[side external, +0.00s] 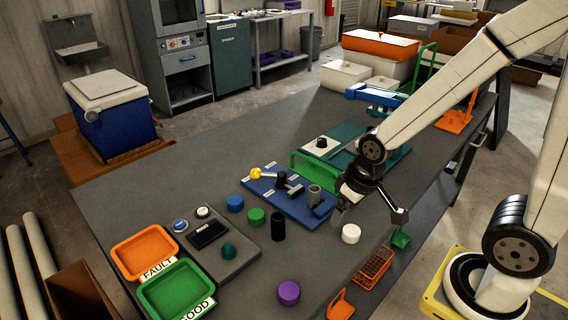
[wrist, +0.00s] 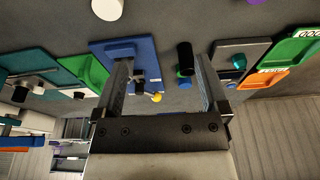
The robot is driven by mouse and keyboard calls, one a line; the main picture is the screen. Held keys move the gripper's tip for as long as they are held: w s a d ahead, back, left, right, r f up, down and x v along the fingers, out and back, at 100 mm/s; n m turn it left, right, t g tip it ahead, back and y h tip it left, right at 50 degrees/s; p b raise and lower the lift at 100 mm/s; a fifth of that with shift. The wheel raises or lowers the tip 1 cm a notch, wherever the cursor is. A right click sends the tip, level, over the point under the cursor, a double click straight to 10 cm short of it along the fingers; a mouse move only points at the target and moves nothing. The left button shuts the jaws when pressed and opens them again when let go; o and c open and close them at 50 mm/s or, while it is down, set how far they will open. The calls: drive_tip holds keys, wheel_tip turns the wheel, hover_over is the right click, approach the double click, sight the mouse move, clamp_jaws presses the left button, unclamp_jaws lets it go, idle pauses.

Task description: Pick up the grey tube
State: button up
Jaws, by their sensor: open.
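My gripper (side external: 340,214) hangs above the table just to the right of the tube, close to the board's edge. In the wrist view the gripper (wrist: 163,62) is open, and no object is held between the fingers. The blue board (wrist: 98,50) lies partly behind the left finger there.
A black cylinder (side external: 278,226) stands in front of the board, with a white cylinder (side external: 351,234) to the right. The board also bears a yellow-ended part (side external: 255,174). A green frame (side external: 312,168) is behind. Orange (side external: 118,248) and green (side external: 152,296) trays lie left.

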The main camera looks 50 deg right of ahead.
drive_tip(key=m+g+y, duration=0.2)
drive_tip(key=m+y, duration=0.3)
drive_tip(key=m, duration=1.5)
approach(310, 202)
drive_tip(key=shift+d+x, duration=0.15)
drive_tip(key=shift+x, duration=1.55)
drive_tip(key=shift+d+x, duration=0.15)
drive_tip(key=shift+x, duration=1.55)
drive_tip(key=shift+w+f+h, duration=0.15)
drive_tip(key=shift+h, duration=0.15)
clamp_jaws()
